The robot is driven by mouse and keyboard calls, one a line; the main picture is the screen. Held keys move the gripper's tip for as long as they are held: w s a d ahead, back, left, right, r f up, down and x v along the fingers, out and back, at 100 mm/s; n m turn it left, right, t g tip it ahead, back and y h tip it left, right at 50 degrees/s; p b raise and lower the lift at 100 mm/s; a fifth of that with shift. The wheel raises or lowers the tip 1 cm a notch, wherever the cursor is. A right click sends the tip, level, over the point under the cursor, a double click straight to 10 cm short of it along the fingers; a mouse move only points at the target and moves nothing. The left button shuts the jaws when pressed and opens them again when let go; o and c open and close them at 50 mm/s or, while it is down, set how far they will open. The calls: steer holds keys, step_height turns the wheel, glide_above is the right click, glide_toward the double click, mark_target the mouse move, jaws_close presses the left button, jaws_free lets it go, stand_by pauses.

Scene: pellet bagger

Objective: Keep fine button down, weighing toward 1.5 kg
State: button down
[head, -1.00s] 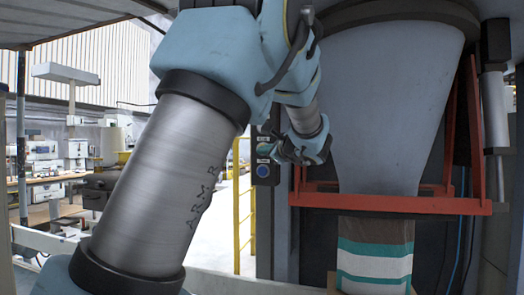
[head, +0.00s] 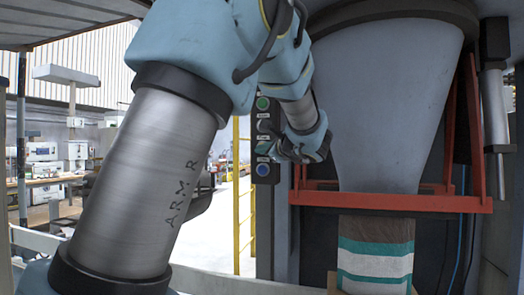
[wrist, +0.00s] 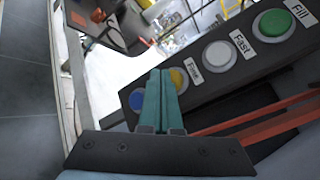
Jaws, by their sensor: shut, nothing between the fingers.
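The fine button is the yellow one (wrist: 178,78) beside the "Fine" label on the dark button panel (wrist: 213,85) in the wrist view. My gripper (wrist: 164,74) is shut and empty, its teal fingertips right at the yellow button and partly covering it. Whether the button is pressed in cannot be told. In the head view my gripper (head: 264,148) reaches the panel between the white and blue buttons, hiding the yellow one. The bag (head: 375,262), brown with green and white stripes, hangs under the grey hopper (head: 385,105). No weight reading is visible.
The panel also has a green Fill button (wrist: 283,22), a white Fast button (wrist: 219,55) and a blue button (wrist: 137,99). A red frame (head: 400,203) surrounds the hopper's lower end. A yellow railing (head: 237,200) stands left of the panel.

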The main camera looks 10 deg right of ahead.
steer(key=shift+s, duration=0.1)
steer(key=shift+s+a+b, duration=0.35)
steer(key=shift+s+a, duration=0.05)
steer(key=shift+s, duration=0.3)
steer(key=shift+s+a+b, duration=0.4)
steer(key=shift+s, duration=0.3)
steer(key=shift+s+a+b, duration=0.35)
steer(key=shift+s+a, duration=0.05)
steer(key=shift+s, duration=0.3)
steer(key=s+a+f+n+g, duration=0.2)
steer(key=a+f+n+g, duration=0.25)
steer(key=a+f, duration=0.5)
steer(key=s+a+f+n+g, duration=0.3)
steer(key=a+f+g, duration=0.25)
steer(key=f, duration=0.75)
steer(key=s+a+f+n+g+h, duration=0.2)
steer(key=s+a+f+n, duration=0.1)
steer(key=s+f+n, duration=0.4)
steer(key=s+a+f+n+g+h, duration=0.2)
steer(key=s+a+f+n+h, duration=0.1)
steer(key=s+f+n, duration=0.4)
steer(key=shift+s+g, duration=0.4)
steer(key=shift+s, duration=0.05)
